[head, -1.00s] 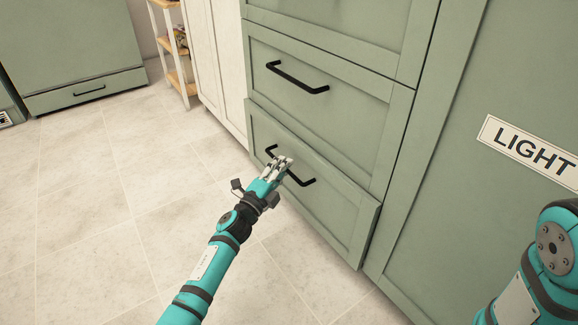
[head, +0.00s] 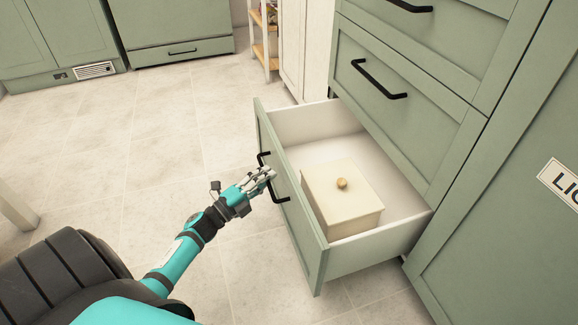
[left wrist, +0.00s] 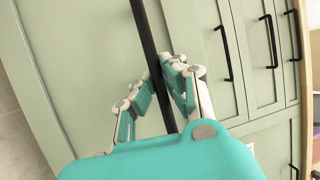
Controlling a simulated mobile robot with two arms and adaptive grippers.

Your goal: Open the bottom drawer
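The bottom drawer (head: 290,215) is green with a pale inside and stands well out from the cabinet in the head view. Its black bar handle (head: 281,190) is on the front panel. My left gripper (head: 268,174) is at the middle of this handle. In the left wrist view, the handle (left wrist: 146,35) passes between the two fingers (left wrist: 167,88), which close in on it from both sides. My right gripper is not in view.
A cream lidded box (head: 325,187) with a round gold knob (head: 342,183) sits inside the drawer. The upper drawer (head: 395,110) is shut. The tiled floor (head: 110,140) to the left is clear. A wooden shelf (head: 263,40) stands at the back.

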